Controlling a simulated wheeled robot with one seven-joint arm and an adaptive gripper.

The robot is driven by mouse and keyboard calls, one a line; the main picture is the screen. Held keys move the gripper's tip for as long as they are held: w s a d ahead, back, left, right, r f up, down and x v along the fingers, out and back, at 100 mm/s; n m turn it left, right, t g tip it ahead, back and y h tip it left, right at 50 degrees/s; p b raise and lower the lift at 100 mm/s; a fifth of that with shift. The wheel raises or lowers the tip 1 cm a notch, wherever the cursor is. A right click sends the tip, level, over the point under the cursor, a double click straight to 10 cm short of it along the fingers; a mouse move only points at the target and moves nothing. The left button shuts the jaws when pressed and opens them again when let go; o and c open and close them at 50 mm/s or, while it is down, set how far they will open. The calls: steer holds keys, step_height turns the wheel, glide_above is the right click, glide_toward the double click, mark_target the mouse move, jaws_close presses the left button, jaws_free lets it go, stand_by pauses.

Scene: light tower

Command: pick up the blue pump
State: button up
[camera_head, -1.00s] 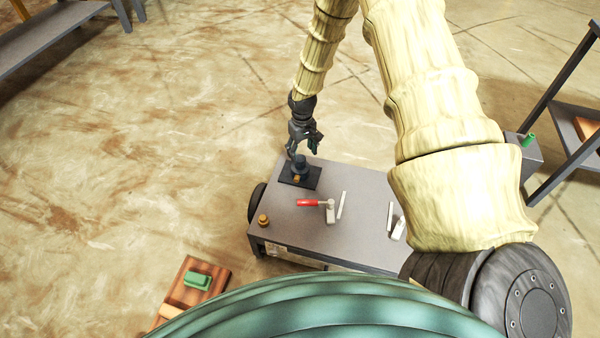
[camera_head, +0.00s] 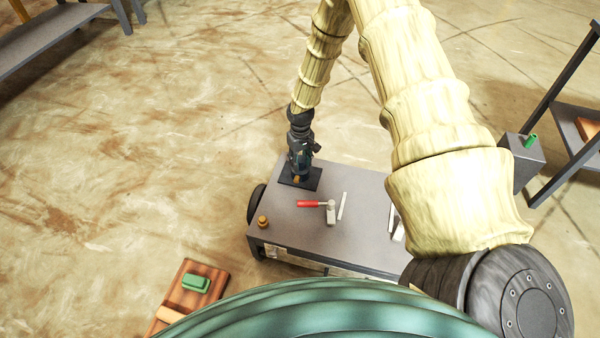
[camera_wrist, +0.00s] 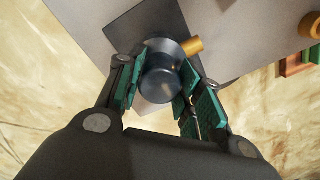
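The blue pump (camera_wrist: 160,80) is a dark blue-grey cylinder with a brass outlet on its side. It stands on a dark square plate (camera_head: 313,184) at the far left corner of the grey cart (camera_head: 290,226). My gripper (camera_wrist: 162,92) points down over the pump, with its green-padded fingers on either side of it. A gap shows between the pump and at least the right finger, so the gripper looks open around it. In the head view my gripper (camera_head: 300,168) hides most of the pump; the brass outlet shows below it.
A wooden board (camera_head: 190,290) with a green block (camera_head: 195,284) is at the lower left.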

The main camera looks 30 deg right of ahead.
jaws_close()
steer(key=shift+r, duration=0.1)
